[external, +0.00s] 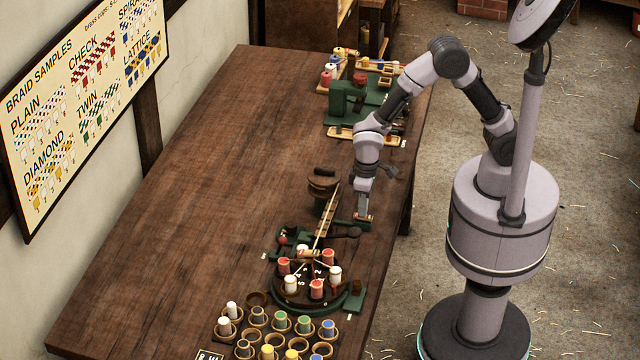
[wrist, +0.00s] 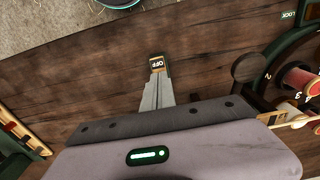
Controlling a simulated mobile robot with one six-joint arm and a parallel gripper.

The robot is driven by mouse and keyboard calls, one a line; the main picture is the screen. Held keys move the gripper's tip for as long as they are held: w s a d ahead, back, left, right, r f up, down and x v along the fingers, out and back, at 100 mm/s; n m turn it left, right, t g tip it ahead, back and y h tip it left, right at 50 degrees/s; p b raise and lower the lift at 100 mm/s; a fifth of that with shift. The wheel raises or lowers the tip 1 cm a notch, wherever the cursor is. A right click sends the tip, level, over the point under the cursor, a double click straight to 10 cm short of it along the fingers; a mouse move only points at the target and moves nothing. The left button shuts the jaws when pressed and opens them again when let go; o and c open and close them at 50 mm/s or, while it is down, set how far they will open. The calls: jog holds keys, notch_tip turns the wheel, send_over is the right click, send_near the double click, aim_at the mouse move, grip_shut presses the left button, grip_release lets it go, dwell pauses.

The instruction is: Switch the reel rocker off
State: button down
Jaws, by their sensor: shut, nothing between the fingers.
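My gripper (external: 363,208) points down at the right edge of the workbench, its fingers shut and empty. In the wrist view the shut fingers (wrist: 157,88) reach up to a small brass-edged plate (wrist: 157,64) marked OFF, which reads upside down there. This looks like the OFF end of the reel rocker. The fingertips overlap its lower edge; I cannot tell whether they touch it. The rest of the rocker is hidden behind the fingers. In the external view a small green base (external: 350,224) shows just below the gripper.
A round dark carousel with red and white spools (external: 310,285) stands toward the front. Small cups with coloured spools (external: 281,322) stand nearer still. A green machine (external: 350,100) is at the back. The left of the wooden bench (external: 190,200) is clear.

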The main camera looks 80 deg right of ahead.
aim_at(367, 216)
notch_tip(367, 216, up, 14)
jog(key=s+p, duration=0.1)
jog(key=p, duration=0.4)
jog(key=shift+s+f, duration=0.2)
jog(key=shift+s, duration=0.1)
jog(key=shift+a, duration=0.1)
